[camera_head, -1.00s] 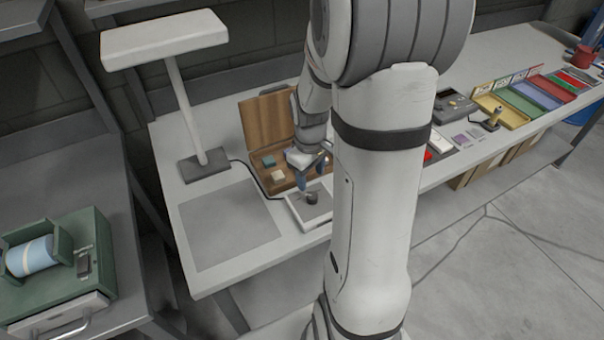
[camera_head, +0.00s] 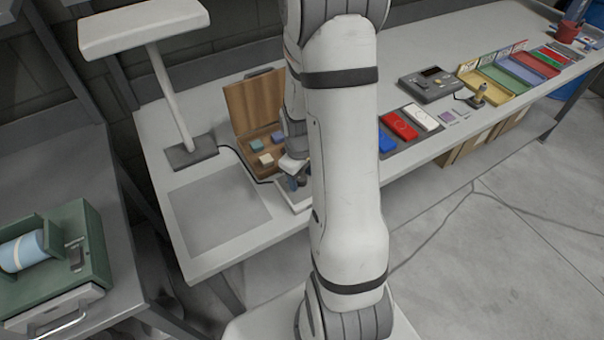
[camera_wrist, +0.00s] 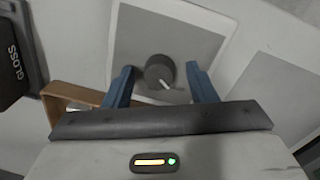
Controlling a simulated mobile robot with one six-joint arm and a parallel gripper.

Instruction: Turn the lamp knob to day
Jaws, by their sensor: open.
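The lamp knob (camera_wrist: 160,72) is a dark round knob with a light pointer mark, on a white-framed control plate (camera_wrist: 190,30) with a grey face. In the wrist view my gripper (camera_wrist: 160,82) is open, with one blue finger on each side of the knob and a gap on both sides. In the head view the plate (camera_head: 290,200) is mostly hidden behind my arm, and my gripper (camera_head: 292,182) shows over it. The white lamp (camera_head: 145,28) stands at the left on a dark base. No day label is legible.
An open wooden box (camera_head: 262,110) with small blocks stands just behind the plate. A grey mat (camera_head: 215,208) lies on the bench under the lamp. Coloured trays (camera_head: 515,75) and a grey device (camera_head: 430,84) stand along the right of the bench.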

